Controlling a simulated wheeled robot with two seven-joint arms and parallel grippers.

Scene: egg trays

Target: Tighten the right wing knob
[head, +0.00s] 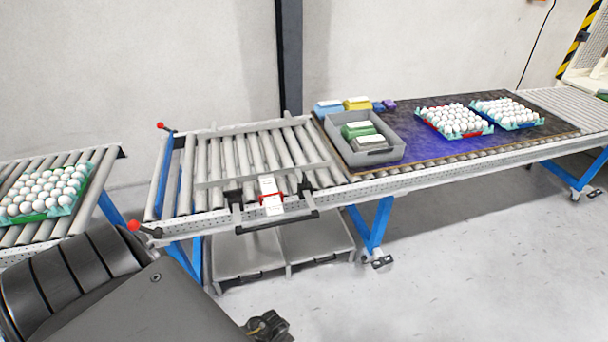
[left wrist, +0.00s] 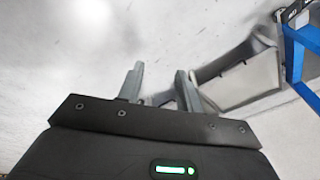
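On the front of the middle roller conveyor (head: 212,222), a guide bar is held by two dark brackets, a left one (head: 236,207) and a right one (head: 305,192). Any wing knob on them is too small to make out. Two red ball knobs, a rear one (head: 161,125) and a front one (head: 134,225), sit at the conveyor's left end. My left gripper (left wrist: 160,84) shows in the left wrist view, its two fingers apart with nothing between them. It points at the floor and lower shelf, apart from the brackets. My right gripper is in neither view.
A grey crate (head: 398,151) with cartons stands on the right-hand conveyor, beside egg trays (head: 484,131). Another egg tray (head: 84,196) is at far left. Blue legs (head: 371,238) and a lower grey shelf (head: 240,262) stand under the conveyor. The floor at right is clear.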

